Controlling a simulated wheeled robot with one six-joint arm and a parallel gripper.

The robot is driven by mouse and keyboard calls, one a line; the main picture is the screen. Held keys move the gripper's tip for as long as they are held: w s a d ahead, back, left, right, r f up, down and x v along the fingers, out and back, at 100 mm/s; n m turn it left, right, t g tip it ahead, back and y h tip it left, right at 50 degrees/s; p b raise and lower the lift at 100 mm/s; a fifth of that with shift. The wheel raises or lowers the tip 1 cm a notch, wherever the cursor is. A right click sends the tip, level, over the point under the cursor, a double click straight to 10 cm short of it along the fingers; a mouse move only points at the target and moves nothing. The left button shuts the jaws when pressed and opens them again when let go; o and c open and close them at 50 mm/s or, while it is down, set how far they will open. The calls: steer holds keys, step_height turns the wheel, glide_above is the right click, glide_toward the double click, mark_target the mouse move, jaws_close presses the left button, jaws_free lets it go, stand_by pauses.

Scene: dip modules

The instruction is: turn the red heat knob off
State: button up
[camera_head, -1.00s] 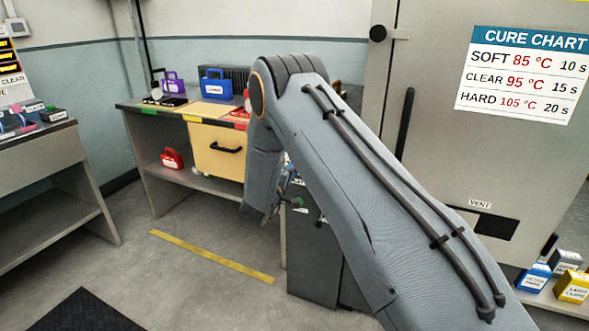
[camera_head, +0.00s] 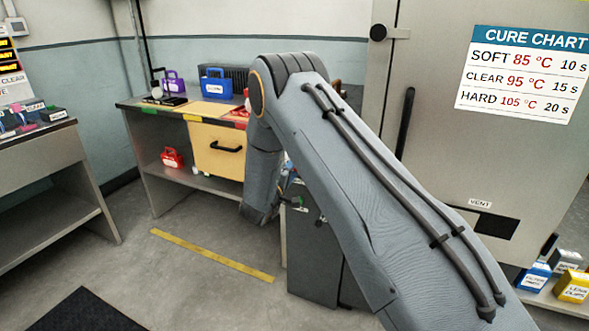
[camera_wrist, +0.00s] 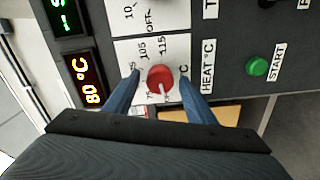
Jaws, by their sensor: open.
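The red heat knob (camera_wrist: 160,80) shows in the wrist view on a white dial plate (camera_wrist: 122,48) with printed numbers such as 105 and 115. A pale pointer mark on the knob points toward the bottom of the picture. My gripper (camera_wrist: 160,74) is open, with one blue finger on each side of the knob. I cannot tell whether the fingers touch it. A label beside the dial reads HEAT °C (camera_wrist: 208,66). In the head view my arm hides the gripper and the knob.
An amber display (camera_wrist: 87,79) reads 80 °C, with a green display (camera_wrist: 65,14) beside it. A green START button (camera_wrist: 257,67) lies to the right. In the head view, a cure chart (camera_head: 523,73) hangs on the grey cabinet. A workbench (camera_head: 160,110) stands at the back.

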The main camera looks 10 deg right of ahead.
steer(key=v, duration=0.7)
steer(key=shift+s+a+b, duration=0.2)
steer(key=shift+b, duration=0.1)
steer(key=s+d+r+m+g+y+p, duration=0.1)
steer(key=s+g, duration=0.4)
steer(key=s, duration=0.9)
steer(key=s+d+r+m+g+y+p, duration=0.1)
steer(key=s+r+m+g+y, duration=0.3)
steer(key=s, duration=1)
steer(key=s+d+r+m+g+y+p, duration=0.2)
steer(key=s+g+y, duration=0.3)
steer(key=s, duration=0.9)
steer(key=shift+d+r+m+g+y, duration=0.3)
steer(key=shift+d+r+m, duration=0.2)
steer(key=shift+d+r, duration=0.1)
